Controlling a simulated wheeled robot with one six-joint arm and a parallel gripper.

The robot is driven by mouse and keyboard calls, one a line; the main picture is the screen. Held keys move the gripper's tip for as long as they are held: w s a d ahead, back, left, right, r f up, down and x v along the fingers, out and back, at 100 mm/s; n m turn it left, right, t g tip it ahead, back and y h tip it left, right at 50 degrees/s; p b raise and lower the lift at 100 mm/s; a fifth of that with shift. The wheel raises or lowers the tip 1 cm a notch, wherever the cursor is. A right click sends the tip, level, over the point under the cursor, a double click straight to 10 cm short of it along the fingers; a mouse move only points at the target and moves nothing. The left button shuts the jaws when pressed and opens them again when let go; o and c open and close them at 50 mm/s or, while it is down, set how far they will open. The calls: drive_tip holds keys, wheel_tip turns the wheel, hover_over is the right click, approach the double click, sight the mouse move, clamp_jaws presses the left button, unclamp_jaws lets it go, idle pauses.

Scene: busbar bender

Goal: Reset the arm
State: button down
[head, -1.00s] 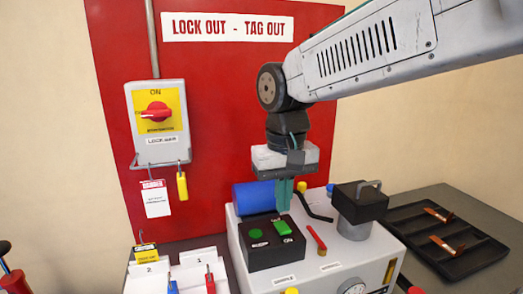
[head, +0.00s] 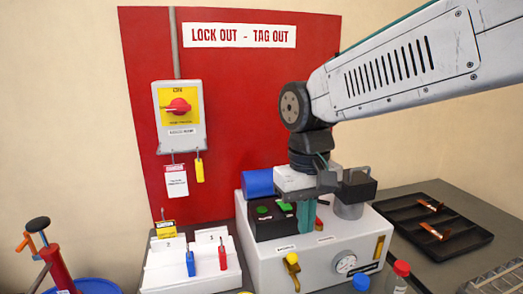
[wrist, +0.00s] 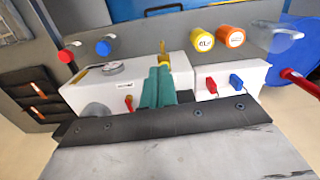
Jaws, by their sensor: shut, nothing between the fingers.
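My gripper (head: 305,218) hangs from my arm with its teal fingers pointing down. They are together and empty, just right of the black button box (head: 268,221) on the white bender machine (head: 275,262). Whether the fingertips touch the machine is hard to tell. The wrist view also shows the closed teal fingers (wrist: 158,88) against the machine (wrist: 88,92). The box has two green buttons, one partly raised. A black-topped grey cylinder (head: 357,187) stands right of my gripper, partly hidden.
A lockout switch (head: 180,115) with a red knob hangs on the red board (head: 240,110). A white padlock holder (head: 165,280) stands left of the machine. A black tray (head: 455,248) with copper bars lies right. A yellow-handled valve (head: 292,262) and red-capped bottle (head: 398,275) are in front.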

drive_tip(key=s+d+f+m+t, duration=0.2)
drive_tip(key=s+d+m, duration=0.2)
drive_tip(key=s+d, duration=1.2)
drive_tip(key=shift+s+d, duration=0.3)
drive_tip(key=shift+d, duration=0.95)
drive_tip(key=shift+f, duration=0.1)
